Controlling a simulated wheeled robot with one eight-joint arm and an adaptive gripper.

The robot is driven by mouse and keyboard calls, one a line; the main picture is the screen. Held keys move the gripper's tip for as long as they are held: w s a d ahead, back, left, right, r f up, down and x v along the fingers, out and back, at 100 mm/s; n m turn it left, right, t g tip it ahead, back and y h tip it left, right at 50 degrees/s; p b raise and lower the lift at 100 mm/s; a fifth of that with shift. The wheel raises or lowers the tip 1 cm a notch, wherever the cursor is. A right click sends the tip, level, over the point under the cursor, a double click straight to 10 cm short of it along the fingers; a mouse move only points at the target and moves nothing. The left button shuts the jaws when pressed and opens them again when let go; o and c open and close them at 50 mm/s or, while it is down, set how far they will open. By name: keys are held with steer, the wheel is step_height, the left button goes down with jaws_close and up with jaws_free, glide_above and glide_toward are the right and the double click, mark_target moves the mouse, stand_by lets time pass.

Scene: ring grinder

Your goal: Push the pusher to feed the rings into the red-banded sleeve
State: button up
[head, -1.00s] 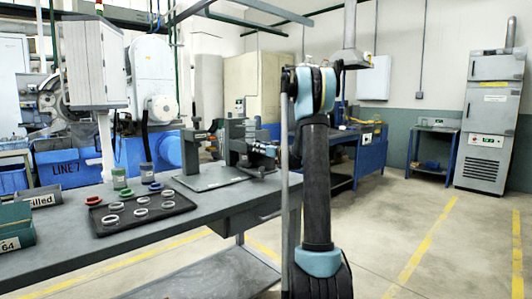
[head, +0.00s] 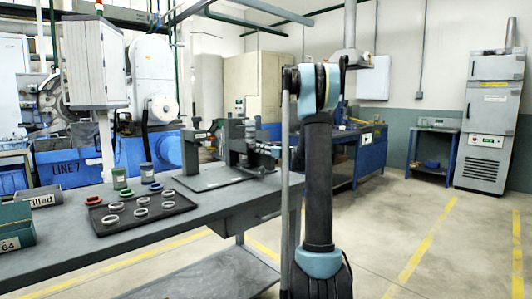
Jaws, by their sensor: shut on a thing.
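The ring fixture (head: 235,140), a grey frame on a flat plate, stands at the far right of the bench. My gripper (head: 264,152) is small and grey at the fixture's right end, beside my upright arm. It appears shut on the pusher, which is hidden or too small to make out. The red-banded sleeve cannot be made out among the fixture parts. A black tray (head: 147,214) on the bench holds several pale rings (head: 141,212).
Two jars (head: 119,178) (head: 146,173) stand behind the tray. A grey cabinet (head: 94,63) on a post rises behind the bench (head: 205,219). The floor to the right is clear.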

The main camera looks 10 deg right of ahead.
steer(key=shift+v, duration=1.45)
steer(key=o, duration=1)
steer(key=shift+v, duration=2.5)
steer(key=shift+d, duration=0.1)
steer(key=shift+x, duration=2.6)
